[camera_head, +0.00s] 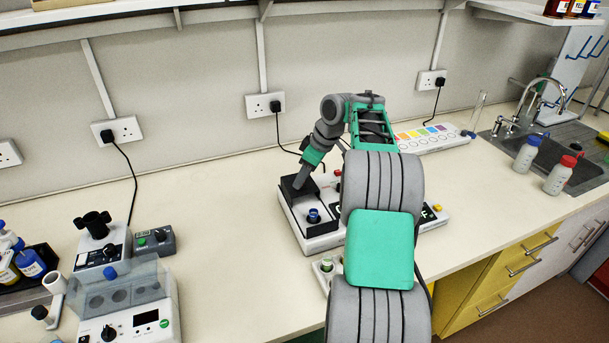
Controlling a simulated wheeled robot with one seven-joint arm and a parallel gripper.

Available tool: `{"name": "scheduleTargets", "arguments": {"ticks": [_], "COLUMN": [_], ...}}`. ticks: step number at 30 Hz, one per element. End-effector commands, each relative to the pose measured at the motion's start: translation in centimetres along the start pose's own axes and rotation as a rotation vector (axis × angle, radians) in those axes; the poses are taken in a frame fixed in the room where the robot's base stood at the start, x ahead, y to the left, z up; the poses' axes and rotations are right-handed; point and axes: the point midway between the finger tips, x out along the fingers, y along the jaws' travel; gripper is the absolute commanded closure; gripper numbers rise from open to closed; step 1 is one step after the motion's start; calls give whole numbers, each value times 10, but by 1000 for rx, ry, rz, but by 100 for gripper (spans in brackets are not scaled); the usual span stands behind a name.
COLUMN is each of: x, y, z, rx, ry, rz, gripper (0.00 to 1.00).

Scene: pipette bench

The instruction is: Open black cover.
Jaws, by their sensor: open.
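A white device (286,210) stands on the bench in front of my arm. The black cover (291,188) is a dark box shape at the device's back left. A blue knob (314,215) sits in front of it on a dark panel. My gripper (301,182) points down at the black cover, with its tips at or just inside the cover's outline. It is open; I cannot tell whether it touches the cover. My arm hides the device's middle.
A white machine with a clear lid (120,290) and a small grey box (154,241) stand at the left. A strip with coloured squares (432,138), two capped bottles (530,153) and a sink (550,158) are at the right.

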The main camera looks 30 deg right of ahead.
Motion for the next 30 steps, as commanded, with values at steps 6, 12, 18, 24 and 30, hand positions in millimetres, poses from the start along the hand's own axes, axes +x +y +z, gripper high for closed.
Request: {"name": "scheduleTargets", "arguments": {"ticks": [6, 12, 18, 24, 30], "x": [-5, -44, -75, -78, -78], "y": [1, 2, 1, 1, 1], "z": [1, 0, 0, 1, 1], "rx": [2, 2, 2, 2, 1], "ry": [0, 1, 0, 0, 0], "rz": [1, 4, 1, 0, 0], "gripper": [55, 55, 55, 55, 55]}}
